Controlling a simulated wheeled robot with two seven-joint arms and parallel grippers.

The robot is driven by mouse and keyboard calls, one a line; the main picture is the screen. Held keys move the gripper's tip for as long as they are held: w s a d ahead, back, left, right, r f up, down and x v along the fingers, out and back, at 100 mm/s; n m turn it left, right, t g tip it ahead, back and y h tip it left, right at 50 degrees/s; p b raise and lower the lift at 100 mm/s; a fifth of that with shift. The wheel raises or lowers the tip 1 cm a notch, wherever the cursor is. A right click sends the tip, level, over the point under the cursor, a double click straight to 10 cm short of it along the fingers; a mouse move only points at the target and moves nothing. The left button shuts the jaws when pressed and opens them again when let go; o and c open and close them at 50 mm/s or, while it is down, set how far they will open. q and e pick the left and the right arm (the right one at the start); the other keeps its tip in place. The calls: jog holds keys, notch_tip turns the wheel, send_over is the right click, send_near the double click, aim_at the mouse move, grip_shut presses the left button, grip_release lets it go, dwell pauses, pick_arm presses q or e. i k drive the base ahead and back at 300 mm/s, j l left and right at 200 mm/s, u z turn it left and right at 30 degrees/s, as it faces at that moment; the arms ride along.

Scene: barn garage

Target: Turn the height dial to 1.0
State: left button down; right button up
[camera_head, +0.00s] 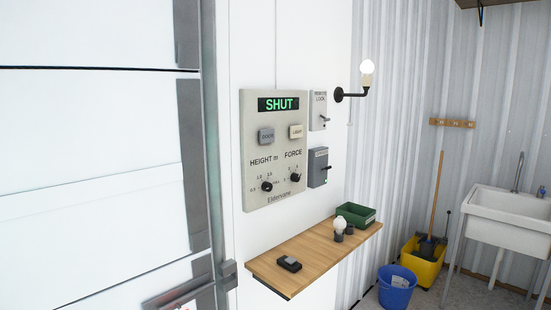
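The height dial (267,186) is a small black knob at the lower left of a beige control panel (274,222) on the white wall. It sits under the label "HEIGHT m", with small numbers around it; the numbers and its pointer are too small to read surely. A similar black force dial (295,177) is to its right. The panel's display (279,104) reads "SHUT" in green. A grey door button (266,136) and a cream light button (296,131) are above the dials. Neither of my grippers is in view.
A wooden shelf (270,259) juts out below the panel, bearing a small black device (289,264), a bulb (340,226) and a green tray (356,211). A white door (90,130) fills the left. A blue bucket (396,298) and sink (510,216) stand right.

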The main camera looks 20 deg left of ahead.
aim_at(266, 187)
jog(key=i, duration=0.5)
jog(key=i+l+u, duration=0.1)
jog(key=i, duration=0.4)
